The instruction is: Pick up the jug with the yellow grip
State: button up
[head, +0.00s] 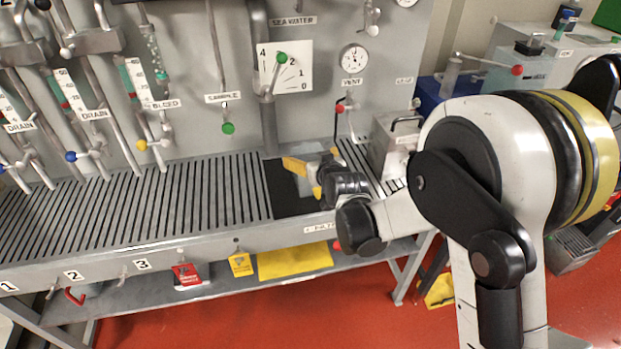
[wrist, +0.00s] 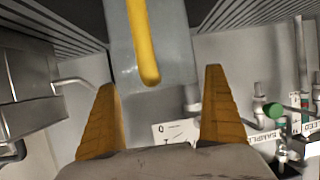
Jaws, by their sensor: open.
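The jug (wrist: 174,50) is a grey, see-through vessel with a yellow grip strip (wrist: 145,40) down its side. In the wrist view it stands at the top middle, its grip pointing down between my two orange fingers. My gripper (wrist: 159,80) is open, with a finger on each side of the jug's line and visible space between. Most of the jug's body is hard to make out there. I cannot tell whether the fingers touch it.
The grated bench (head: 130,205) is clear to the left. A wall panel with pipes, valves and a green-knobbed lever (head: 281,57) rises behind. A metal box with a handle (head: 392,140) stands right of the recess, close to my arm.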

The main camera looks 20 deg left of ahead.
jog(key=shift+w+a+f, duration=0.15)
jog(key=shift+w+a, duration=0.05)
jog(key=shift+w, duration=0.15)
jog(key=c, duration=1.4)
